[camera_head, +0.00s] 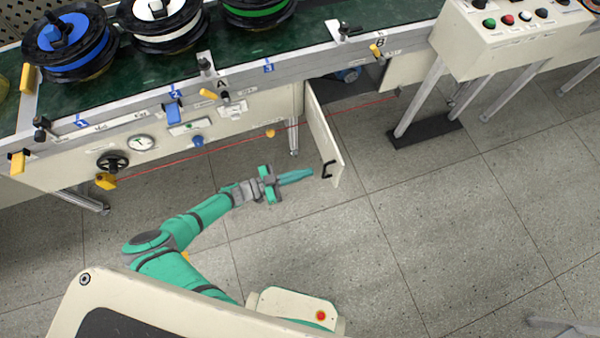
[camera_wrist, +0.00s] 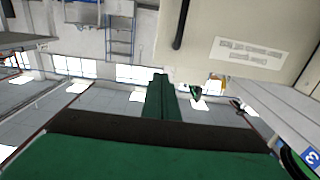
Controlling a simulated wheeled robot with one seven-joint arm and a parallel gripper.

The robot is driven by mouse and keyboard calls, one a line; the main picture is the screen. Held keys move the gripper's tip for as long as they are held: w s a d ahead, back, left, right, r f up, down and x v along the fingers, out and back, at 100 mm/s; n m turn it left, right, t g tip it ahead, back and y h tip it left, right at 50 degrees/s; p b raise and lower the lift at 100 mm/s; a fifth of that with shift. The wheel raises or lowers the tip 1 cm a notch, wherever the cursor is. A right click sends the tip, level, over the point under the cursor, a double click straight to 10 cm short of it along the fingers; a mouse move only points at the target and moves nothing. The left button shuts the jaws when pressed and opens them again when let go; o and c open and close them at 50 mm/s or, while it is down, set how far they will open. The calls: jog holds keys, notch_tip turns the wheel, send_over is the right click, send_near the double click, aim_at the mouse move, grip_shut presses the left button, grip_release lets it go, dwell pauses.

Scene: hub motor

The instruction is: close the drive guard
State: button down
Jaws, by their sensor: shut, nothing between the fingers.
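The drive guard (camera_head: 323,135) is a cream hinged panel under the conveyor. In the head view it stands swung open, out from the conveyor's front side, with a black handle (camera_head: 328,169) near its free edge. Behind its hinge side a dark opening (camera_head: 345,84) shows. My gripper (camera_head: 311,173) is shut and empty, its green fingers pointing right, close to the guard's free edge on its left. I cannot tell whether they touch. In the wrist view the guard (camera_wrist: 240,60) fills the upper right with a label and its handle (camera_wrist: 181,25); the shut fingers (camera_wrist: 161,80) show below it.
The green conveyor (camera_head: 190,60) carries blue, white and green spools. Its front side bears a gauge (camera_head: 140,142), a black handwheel (camera_head: 112,163) and several knobs. A red cord (camera_head: 225,150) runs along the front. A control box (camera_head: 510,30) stands on legs at right.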

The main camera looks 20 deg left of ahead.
aim_at(340, 163)
jog(key=x, duration=1)
jog(key=shift+s, duration=0.1)
